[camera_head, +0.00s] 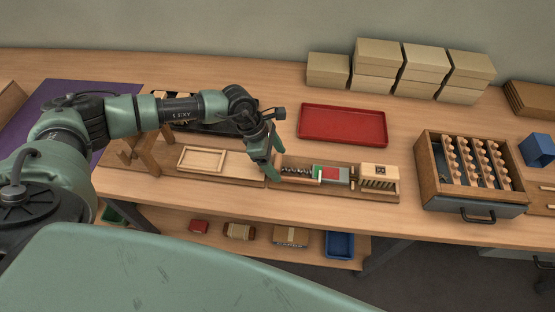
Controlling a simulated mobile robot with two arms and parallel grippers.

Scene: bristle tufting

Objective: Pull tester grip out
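The pull tester (335,174) lies on a long wooden base in the middle of the table, with a dark coil at its left, a green and red strip, and a grey part. A pale wooden block (378,171) with dark slots sits at its right end. My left gripper (278,166) reaches down at the tester's left end, by the coil. Its two green fingers look spread apart, and I see nothing between them. The grip itself is hidden or too small to make out, and contact cannot be told. My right gripper is out of view.
A pale wooden tray (202,159) lies left of the tester and a red tray (343,124) behind it. A wooden case with rows of pegs (474,165) stands right, a blue box (538,150) beyond it. Stacked cardboard boxes (400,69) line the back. A lower shelf (265,248) holds small items.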

